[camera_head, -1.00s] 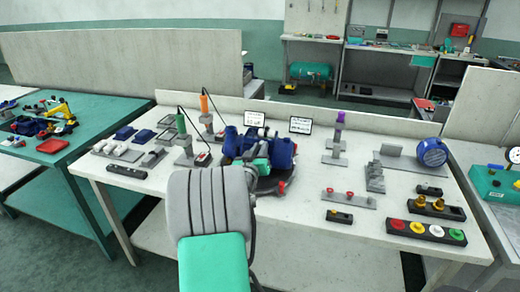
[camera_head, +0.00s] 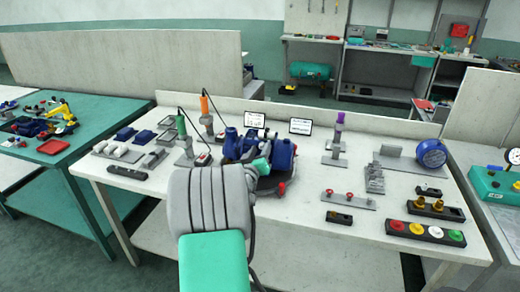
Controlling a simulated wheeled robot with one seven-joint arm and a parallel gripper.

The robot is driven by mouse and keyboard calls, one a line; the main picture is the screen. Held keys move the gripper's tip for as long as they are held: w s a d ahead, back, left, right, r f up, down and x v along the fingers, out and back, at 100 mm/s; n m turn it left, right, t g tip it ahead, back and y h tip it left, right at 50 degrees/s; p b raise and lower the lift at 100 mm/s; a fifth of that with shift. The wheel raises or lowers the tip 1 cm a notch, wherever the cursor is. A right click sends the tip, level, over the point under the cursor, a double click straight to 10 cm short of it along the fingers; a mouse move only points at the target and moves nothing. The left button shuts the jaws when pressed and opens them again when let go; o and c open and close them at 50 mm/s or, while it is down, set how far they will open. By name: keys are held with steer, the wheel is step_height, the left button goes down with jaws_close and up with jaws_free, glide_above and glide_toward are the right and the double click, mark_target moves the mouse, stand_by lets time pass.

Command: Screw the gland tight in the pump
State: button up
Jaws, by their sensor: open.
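The blue pump (camera_head: 283,152) stands on a dark round base at the middle of the pale bench, with a red knob (camera_head: 281,188) at the base's front edge. My arm reaches in from the front and covers part of the pump. My gripper (camera_head: 250,150) is at the pump, mostly hidden behind my arm and among the pump's dark parts. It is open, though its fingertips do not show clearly. I cannot make out the gland in the pump; brass fittings (camera_head: 437,205) stand on a dark block at the right.
Green (camera_head: 181,125) and orange (camera_head: 204,104) handled tools stand left of the pump, with cords. A purple-topped post (camera_head: 338,130), a red-knobbed rail (camera_head: 348,200) and a strip of coloured caps (camera_head: 428,233) are to the right.

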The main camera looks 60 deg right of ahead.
steer(key=shift+n, duration=0.7)
steer(key=shift+r+n+p, duration=0.25)
steer(key=shift+n+p, duration=0.2)
steer(key=shift+n, duration=0.15)
steer(key=shift+f, duration=0.2)
steer(key=shift+b, duration=0.35)
steer(key=shift+s, duration=0.1)
steer(key=shift+d, duration=0.1)
jaws_close()
